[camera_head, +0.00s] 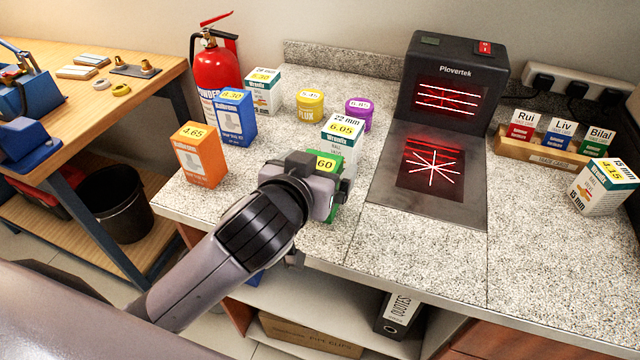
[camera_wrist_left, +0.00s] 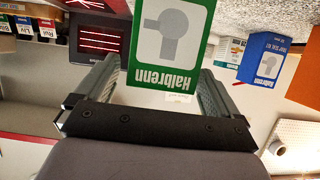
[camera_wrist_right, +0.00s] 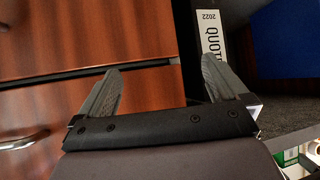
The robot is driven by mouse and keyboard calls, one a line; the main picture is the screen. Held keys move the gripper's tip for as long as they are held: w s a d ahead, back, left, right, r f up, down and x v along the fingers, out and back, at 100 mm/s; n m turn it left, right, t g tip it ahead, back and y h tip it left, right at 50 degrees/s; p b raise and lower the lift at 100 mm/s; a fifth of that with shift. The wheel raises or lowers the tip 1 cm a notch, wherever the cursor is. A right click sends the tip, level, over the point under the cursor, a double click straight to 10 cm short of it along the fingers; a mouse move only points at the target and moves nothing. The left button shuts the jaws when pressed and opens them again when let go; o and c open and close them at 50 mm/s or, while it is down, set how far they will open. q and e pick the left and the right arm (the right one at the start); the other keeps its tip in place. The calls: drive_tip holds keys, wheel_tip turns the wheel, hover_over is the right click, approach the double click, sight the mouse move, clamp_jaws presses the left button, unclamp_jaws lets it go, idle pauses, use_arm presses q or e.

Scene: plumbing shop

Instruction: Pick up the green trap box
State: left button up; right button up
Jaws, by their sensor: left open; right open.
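The green trap box (camera_head: 337,203) stands on the speckled counter, mostly hidden behind my left gripper (camera_head: 325,185) in the head view. Its yellow price label shows a partial "60". In the left wrist view the green box (camera_wrist_left: 170,45) shows its white panel with a grey trap picture and the name "Halbrenn", upside down. My left gripper (camera_wrist_left: 160,75) is open, with one finger on each side of the box and visible gaps beside it. My right gripper (camera_wrist_right: 162,75) is open and empty in front of wooden drawers, below the counter.
A white 22 mm box (camera_head: 342,132) stands right behind the green box. An orange box (camera_head: 199,158) and a blue box (camera_head: 235,118) stand to the left. The Plovertek scanner (camera_head: 453,85) stands right, with its plate (camera_head: 385,195). A binder (camera_wrist_right: 212,45) is near my right gripper.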

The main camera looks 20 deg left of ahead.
use_arm(q)
drive_tip(key=shift+f+x, duration=0.25)
drive_tip(key=shift+x, duration=1.35)
drive_tip(key=shift+s, duration=0.1)
drive_tip(key=c, duration=1.2)
drive_tip(key=shift+r, duration=0.1)
